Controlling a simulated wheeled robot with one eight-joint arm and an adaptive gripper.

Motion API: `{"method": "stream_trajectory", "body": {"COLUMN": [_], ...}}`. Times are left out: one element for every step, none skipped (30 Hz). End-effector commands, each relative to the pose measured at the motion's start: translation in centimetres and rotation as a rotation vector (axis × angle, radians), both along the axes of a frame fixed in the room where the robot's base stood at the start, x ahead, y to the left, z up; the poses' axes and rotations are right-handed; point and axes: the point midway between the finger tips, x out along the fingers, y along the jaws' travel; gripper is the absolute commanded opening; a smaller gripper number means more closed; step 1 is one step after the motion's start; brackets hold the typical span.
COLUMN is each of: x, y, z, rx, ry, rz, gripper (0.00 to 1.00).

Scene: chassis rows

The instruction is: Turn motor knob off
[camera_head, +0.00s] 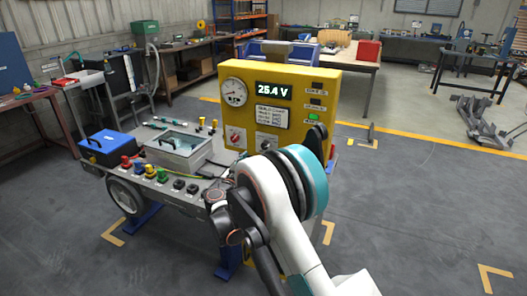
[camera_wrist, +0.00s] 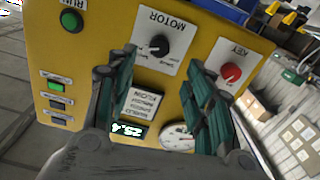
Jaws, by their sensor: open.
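The motor knob (camera_wrist: 158,45) is a black round knob on a white plate marked MOTOR, on the yellow control panel (camera_wrist: 100,30). In the head view, the black knob (camera_head: 266,146) shows low on the panel's front (camera_head: 240,72). My gripper (camera_wrist: 160,58) is open, with one dark green finger on each side of the knob's line in the wrist view, which is turned upside down. The fingers appear in front of the panel; I cannot tell whether they touch it. Nothing is between them. In the head view, my arm hides most of the gripper.
A red knob (camera_wrist: 231,73) marked KEY and a green RUN button (camera_wrist: 70,20) flank the motor knob. A cart (camera_head: 150,185) with a blue box (camera_head: 106,144) stands left.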

Motion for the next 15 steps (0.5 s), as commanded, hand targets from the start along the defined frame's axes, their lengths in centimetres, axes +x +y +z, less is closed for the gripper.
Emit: {"method": "stream_trajectory", "body": {"x": [1.0,1.6,2.3,2.9,3.5,4.2,4.8,5.3,6.0,6.5,6.9,7.5,7.9,8.3,8.7], "y": [-0.4,-0.7,-1.0,-1.2,-1.3,-1.6,-1.9,-2.1,-2.3,-2.4,-2.6,-2.9,-3.0,-3.1,-3.2], "z": [-0.3,-0.3,-0.3,-0.3,-0.3,-0.3,-0.3,-0.3,-0.3,-0.3,-0.3,-0.3,-0.2,-0.2,-0.2], "rx": [0.0,0.0,0.0,0.0,0.0,0.0,0.0,0.0,0.0,0.0,0.0,0.0,0.0,0.0,0.0], "ry": [0.0,0.001,0.001,0.001,0.001,0.001,0.001,0.001,0.001,0.001,0.001,0.001,0.001,0.001,0.001], "rz": [-0.003,-0.003,-0.003,-0.003,-0.003,-0.003,-0.003,-0.003,-0.003,-0.003,-0.003,-0.003,-0.002,-0.002,-0.002], "gripper": [0.48,0.48,0.48,0.48,0.48,0.48,0.48,0.48,0.48,0.48,0.48,0.48,0.48,0.48,0.48]}}
